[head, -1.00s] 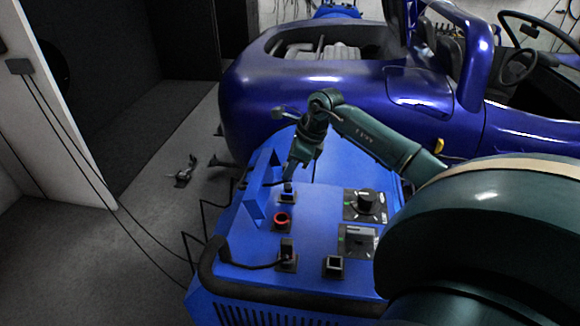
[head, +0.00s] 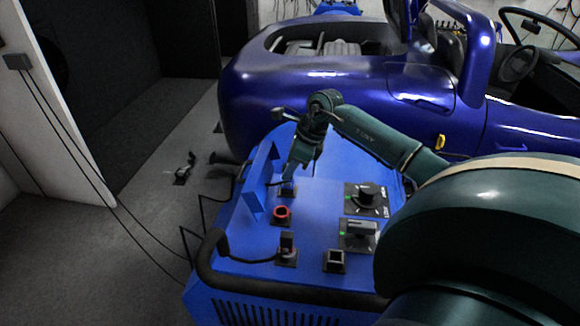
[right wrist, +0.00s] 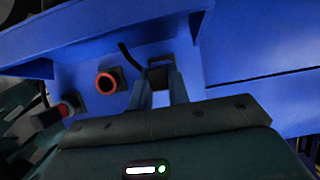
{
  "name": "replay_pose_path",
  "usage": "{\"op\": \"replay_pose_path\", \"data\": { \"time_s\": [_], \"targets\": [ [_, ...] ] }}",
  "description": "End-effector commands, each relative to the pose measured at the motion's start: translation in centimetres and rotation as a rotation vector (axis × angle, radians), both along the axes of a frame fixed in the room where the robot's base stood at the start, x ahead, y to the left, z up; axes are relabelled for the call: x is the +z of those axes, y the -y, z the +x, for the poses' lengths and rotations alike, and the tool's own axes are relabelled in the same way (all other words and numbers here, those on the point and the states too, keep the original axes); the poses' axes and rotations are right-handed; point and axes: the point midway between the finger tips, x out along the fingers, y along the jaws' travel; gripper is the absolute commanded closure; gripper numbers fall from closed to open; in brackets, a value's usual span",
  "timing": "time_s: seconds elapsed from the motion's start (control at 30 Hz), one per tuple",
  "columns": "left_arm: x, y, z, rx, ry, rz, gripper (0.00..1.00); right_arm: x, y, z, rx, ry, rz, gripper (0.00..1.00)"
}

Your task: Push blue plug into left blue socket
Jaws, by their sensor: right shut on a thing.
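My right gripper (head: 291,180) reaches down over the far left part of the blue console, its fingers at a small black-framed socket (head: 288,192). In the right wrist view its two fingers (right wrist: 162,92) close around a dark plug (right wrist: 158,78), with a black cable running off its upper left side. The socket's black frame (right wrist: 161,62) shows just beyond the fingertips. I take this as the blue plug; its colour is hard to make out, and the fingers hide how deep it sits. My left gripper is not in view.
A blue upright plate (head: 262,185) stands just left. A blue car (head: 330,90) is behind.

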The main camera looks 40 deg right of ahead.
Motion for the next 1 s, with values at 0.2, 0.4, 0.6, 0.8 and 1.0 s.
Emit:
{"op": "replay_pose_path", "data": {
  "time_s": [0.2, 0.4, 0.6, 0.8, 1.0],
  "targets": [
    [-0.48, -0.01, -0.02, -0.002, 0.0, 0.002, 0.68, -0.51, 0.0, 0.03, 0.0, 0.001, 0.001, 1.0],
    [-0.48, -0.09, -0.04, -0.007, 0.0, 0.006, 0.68, -0.48, 0.0, 0.03, 0.0, 0.001, 0.001, 0.76],
    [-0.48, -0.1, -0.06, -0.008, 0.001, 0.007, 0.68, -0.49, 0.0, 0.02, 0.0, 0.001, 0.001, 0.6],
    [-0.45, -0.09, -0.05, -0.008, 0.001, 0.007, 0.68, -0.52, 0.0, 0.0, 0.0, 0.0, 0.0, 0.57],
    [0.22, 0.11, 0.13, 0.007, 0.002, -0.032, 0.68, -0.52, -0.01, 0.0, 0.0, 0.0, 0.0, 0.57]
  ]
}}
